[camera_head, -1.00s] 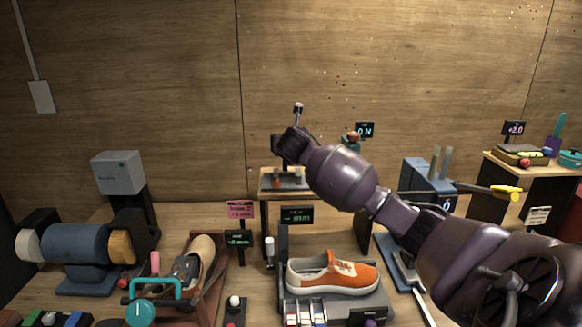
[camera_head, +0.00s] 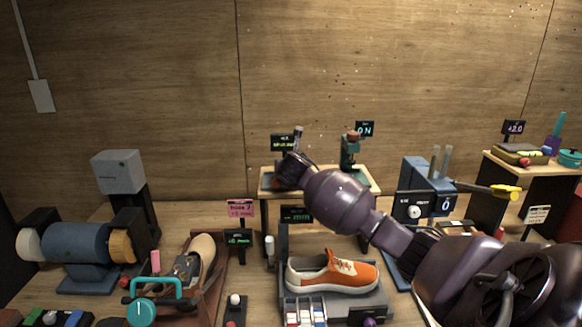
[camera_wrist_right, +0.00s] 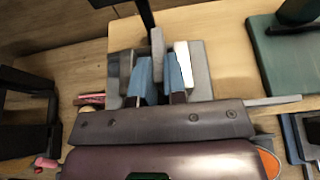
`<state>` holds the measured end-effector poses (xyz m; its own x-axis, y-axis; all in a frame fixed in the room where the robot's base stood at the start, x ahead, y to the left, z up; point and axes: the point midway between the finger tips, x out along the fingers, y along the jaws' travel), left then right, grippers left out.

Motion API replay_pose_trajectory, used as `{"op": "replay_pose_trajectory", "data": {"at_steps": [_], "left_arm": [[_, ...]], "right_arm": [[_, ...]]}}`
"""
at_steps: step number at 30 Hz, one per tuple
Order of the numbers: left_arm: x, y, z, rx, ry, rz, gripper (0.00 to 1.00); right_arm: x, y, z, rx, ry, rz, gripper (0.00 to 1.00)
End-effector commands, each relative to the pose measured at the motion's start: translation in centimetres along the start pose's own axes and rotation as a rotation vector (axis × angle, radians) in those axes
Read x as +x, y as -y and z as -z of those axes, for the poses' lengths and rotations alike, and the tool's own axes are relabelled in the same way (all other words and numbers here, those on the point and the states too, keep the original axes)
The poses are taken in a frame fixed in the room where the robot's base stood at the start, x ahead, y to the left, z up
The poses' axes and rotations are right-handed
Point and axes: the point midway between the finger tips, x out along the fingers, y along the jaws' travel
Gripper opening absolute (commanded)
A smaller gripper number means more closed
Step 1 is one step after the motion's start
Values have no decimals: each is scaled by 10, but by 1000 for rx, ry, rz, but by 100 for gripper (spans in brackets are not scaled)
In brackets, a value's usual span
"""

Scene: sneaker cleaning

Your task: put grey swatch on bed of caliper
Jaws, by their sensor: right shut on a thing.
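My right gripper (camera_wrist_right: 160,84) is low over the left part of the small raised shelf at the back, its blue fingers shut on a narrow grey piece, likely the grey swatch (camera_wrist_right: 158,50). Just beyond and around the fingers is a grey plate (camera_wrist_right: 204,78) with upright grey blocks and a white piece; it looks like the caliper and its bed. Whether the swatch touches the bed I cannot tell. In the head view the right wrist covers most of this device; its dark display (camera_head: 286,143) shows above. My left gripper is not in view.
A teal press (camera_head: 350,152) stands on the shelf's right side; its dark green base (camera_wrist_right: 283,60) is close in the wrist view. An orange sneaker (camera_head: 333,275) sits below, in front. A grinder (camera_head: 75,243) stands at left. The wooden wall is behind.

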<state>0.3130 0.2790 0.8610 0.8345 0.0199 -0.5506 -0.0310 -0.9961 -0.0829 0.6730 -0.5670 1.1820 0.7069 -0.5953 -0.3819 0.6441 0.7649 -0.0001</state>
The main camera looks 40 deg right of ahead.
Motion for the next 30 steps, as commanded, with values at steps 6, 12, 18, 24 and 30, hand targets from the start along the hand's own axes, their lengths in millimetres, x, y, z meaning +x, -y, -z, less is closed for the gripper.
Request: {"op": "replay_pose_trajectory", "data": {"at_steps": [6, 12, 18, 24, 30], "left_arm": [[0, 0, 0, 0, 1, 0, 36], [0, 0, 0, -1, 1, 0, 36], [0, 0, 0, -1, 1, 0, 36], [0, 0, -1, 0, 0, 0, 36], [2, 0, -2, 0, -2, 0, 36]], "right_arm": [[0, 0, 1, 0, -1, 1, 38], [1, 2, 1, -1, -1, 4, 38], [1, 3, 1, -1, -1, 7, 38], [-5, 3, -2, -2, 0, 8, 38], [-29, 2, -2, -2, 1, 3, 38]]}}
